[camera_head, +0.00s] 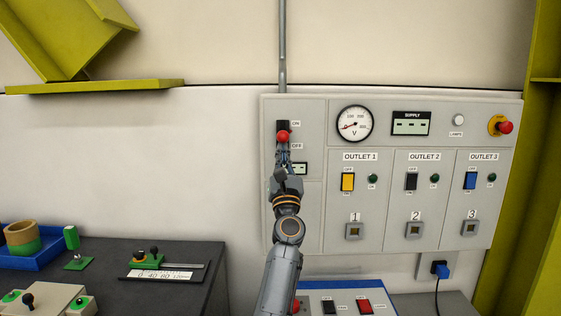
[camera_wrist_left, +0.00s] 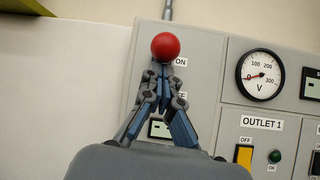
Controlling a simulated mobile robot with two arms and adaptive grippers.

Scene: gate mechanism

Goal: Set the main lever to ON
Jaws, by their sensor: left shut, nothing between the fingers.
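The main lever (camera_head: 283,137) has a red ball knob and a black slot on the upper left of the grey control panel (camera_head: 310,225). An ON label (camera_head: 296,124) sits beside the slot's top and an OFF label (camera_head: 297,146) lower down. In the head view the knob sits between the two labels. My left gripper (camera_head: 284,157) is shut and empty, pointing up just below the knob. In the left wrist view the red knob (camera_wrist_left: 165,46) appears right above my left gripper's fingertips (camera_wrist_left: 160,70); I cannot tell whether they touch. My right gripper is not in view.
The panel also carries a voltmeter (camera_head: 355,124), a supply display (camera_head: 411,123), a red emergency knob (camera_head: 505,127) and switches for three outlets. A dark bench (camera_head: 190,255) with a blue tray (camera_head: 40,258) and slider stands at the lower left. Yellow beams flank the wall.

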